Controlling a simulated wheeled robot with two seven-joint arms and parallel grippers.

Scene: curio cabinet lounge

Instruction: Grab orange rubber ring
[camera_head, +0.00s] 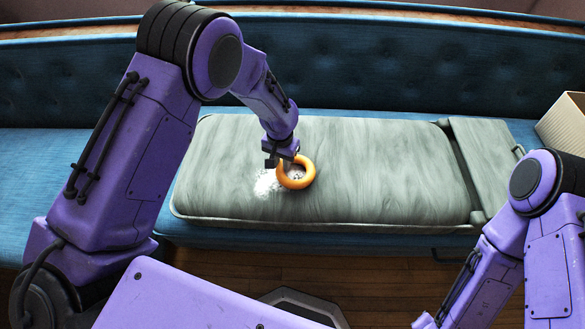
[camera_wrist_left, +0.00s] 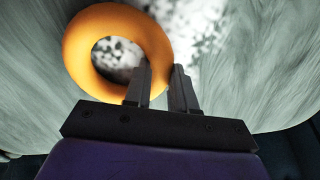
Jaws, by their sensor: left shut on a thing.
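The orange rubber ring (camera_head: 307,180) is on or just above the grey wood-grained board, over a white speckled patch (camera_head: 267,184). My left gripper (camera_head: 285,160) is at the ring's upper left edge, coming from above. In the left wrist view the ring (camera_wrist_left: 84,50) fills the upper left, and the fingers of my left gripper (camera_wrist_left: 163,88) are shut on its near right rim. Whether the ring touches the board I cannot tell. Of my right arm only purple links show at the lower right; its gripper is not visible.
The grey board (camera_head: 380,170) lies on a blue tufted sofa (camera_head: 400,65). A handled end panel (camera_head: 490,160) adjoins its right side. A beige ribbed box (camera_head: 565,122) stands at the far right. The board right of the ring is clear. Wooden floor (camera_head: 385,280) shows in front.

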